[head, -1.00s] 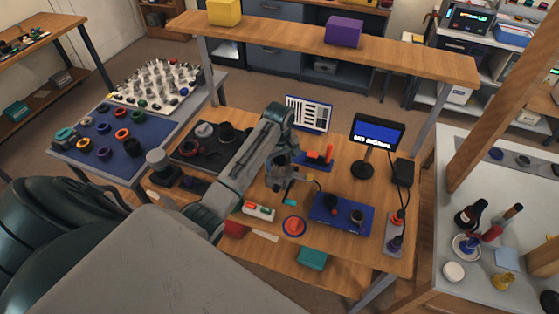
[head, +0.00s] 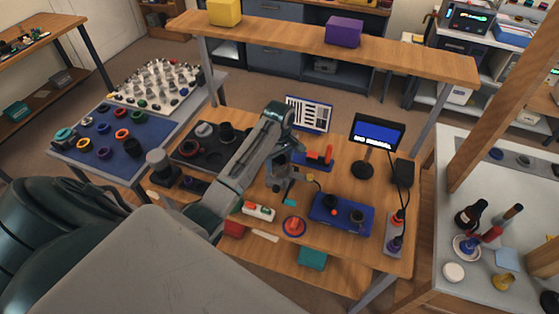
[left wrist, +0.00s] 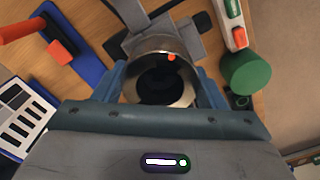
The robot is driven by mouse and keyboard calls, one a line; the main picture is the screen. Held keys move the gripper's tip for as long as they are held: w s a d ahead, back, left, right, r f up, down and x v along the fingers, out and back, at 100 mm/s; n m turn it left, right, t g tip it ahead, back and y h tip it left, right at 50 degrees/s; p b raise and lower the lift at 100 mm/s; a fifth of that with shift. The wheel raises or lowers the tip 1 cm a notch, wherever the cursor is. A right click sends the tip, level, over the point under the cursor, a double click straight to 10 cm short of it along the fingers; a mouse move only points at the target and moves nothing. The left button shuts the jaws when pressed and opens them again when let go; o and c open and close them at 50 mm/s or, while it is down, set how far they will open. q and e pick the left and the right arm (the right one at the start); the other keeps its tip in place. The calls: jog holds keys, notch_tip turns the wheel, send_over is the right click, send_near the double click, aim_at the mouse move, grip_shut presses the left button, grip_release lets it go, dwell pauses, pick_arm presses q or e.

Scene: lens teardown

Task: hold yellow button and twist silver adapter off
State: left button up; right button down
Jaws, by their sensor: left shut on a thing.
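The silver adapter (left wrist: 164,45) is a shiny metal ring with a dark opening and a small orange-red dot on its rim. It sits between the blue fingers of my left gripper (left wrist: 160,82) in the left wrist view, and the gripper is shut on it. In the head view my left gripper (head: 281,184) is over the middle of the wooden bench, and the adapter is too small there to make out clearly. I cannot pick out the yellow button with certainty in either view. My right gripper is not in view.
A blue tray (head: 327,220) and a red disc (head: 294,226) lie in front of the gripper. A red tool (head: 328,154) stands on a blue base behind it. A monitor (head: 376,132) stands at the right. A green cylinder (left wrist: 246,73) is beside the adapter.

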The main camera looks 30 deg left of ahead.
aim_at(279, 161)
pick_arm(q)
jog(key=shift+r, duration=0.9)
jog(key=shift+r, duration=2.35)
